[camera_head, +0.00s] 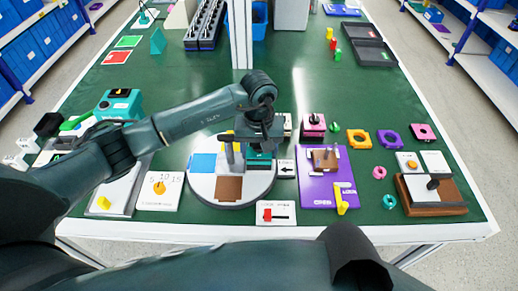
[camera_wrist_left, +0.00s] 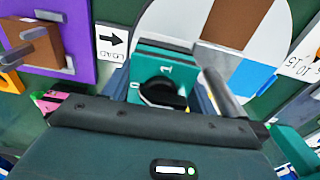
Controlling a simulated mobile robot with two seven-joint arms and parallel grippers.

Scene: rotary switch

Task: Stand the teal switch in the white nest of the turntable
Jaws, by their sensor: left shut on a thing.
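The teal switch (camera_head: 260,163) is between the fingers of my left gripper (camera_head: 258,148), over the right part of the round turntable (camera_head: 202,186). In the left wrist view the teal switch (camera_wrist_left: 150,52) shows a black knob and the marks 0 and 1, and the gripper (camera_wrist_left: 163,90) is shut on it. The turntable (camera_wrist_left: 180,20) has blue and brown squares on a white disc. The white nest is not clearly visible; my gripper and the switch cover that side. I cannot tell whether the switch touches the turntable. My right gripper is not in view.
A grey post and a yellow piece (camera_head: 229,153) stand on the turntable close to my gripper. To its right are an arrow card (camera_head: 286,169) and a purple board (camera_head: 317,194). A card with a red handle (camera_head: 268,216) lies in front.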

